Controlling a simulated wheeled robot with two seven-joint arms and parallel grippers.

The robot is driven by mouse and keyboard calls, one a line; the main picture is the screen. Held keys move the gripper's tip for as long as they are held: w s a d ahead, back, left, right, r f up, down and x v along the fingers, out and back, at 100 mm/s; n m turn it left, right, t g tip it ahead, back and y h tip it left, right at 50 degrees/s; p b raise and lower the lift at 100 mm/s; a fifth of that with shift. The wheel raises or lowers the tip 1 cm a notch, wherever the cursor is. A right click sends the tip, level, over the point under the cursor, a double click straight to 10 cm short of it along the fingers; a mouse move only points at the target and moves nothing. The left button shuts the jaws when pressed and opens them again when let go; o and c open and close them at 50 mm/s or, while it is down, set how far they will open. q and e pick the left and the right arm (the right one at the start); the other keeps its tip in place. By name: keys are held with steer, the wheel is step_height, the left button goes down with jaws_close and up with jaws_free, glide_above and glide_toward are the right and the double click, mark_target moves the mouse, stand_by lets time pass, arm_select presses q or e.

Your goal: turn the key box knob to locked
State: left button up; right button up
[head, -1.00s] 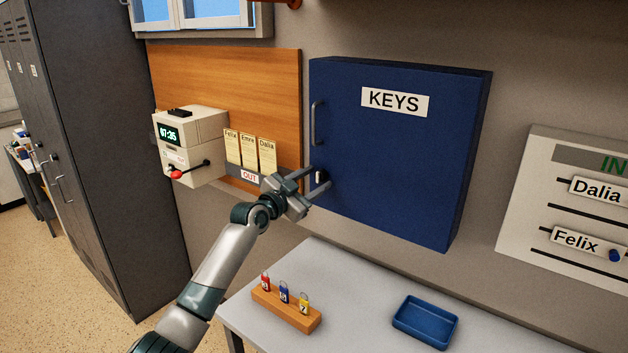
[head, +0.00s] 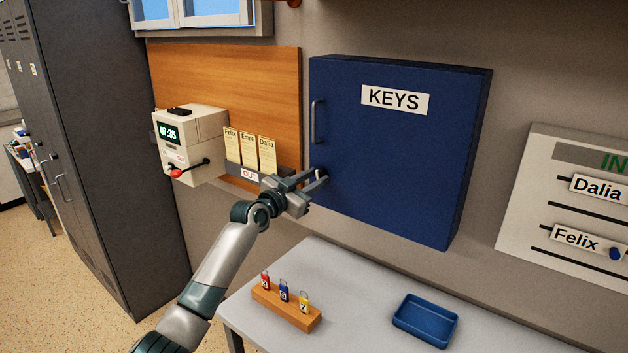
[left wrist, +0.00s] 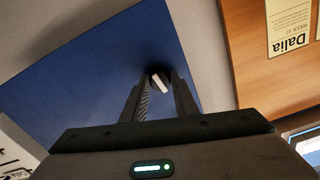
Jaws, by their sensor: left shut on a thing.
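The blue key box (head: 400,155) hangs on the wall, its door shut, with a "KEYS" label. Its small knob shows between my fingers in the left wrist view; it is dark with a white bar (left wrist: 159,82). In the head view the knob is mostly hidden by the fingertips at the box's lower left. My left gripper (head: 318,177) is shut on the knob; its fingers also show in the left wrist view (left wrist: 160,98). I cannot read any locked mark. My right gripper is not in view.
A grey handle (head: 318,122) stands out above the knob. A time clock (head: 190,145) and card rack (head: 250,177) are to the left.

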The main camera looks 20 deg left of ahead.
arm_select(q)
steer(key=n, duration=0.3)
steer(key=shift+n, duration=0.3)
steer(key=n, duration=0.3)
steer(key=shift+n+p, duration=0.3)
steer(key=n+p, duration=0.1)
steer(key=n, duration=0.3)
steer(key=shift+r+n, duration=0.1)
steer(key=shift+n, duration=0.2)
steer(key=n+p, duration=0.2)
steer(key=n, duration=0.2)
steer(key=o, duration=1.1)
steer(key=shift+c, duration=0.2)
steer(key=shift+s, duration=0.15)
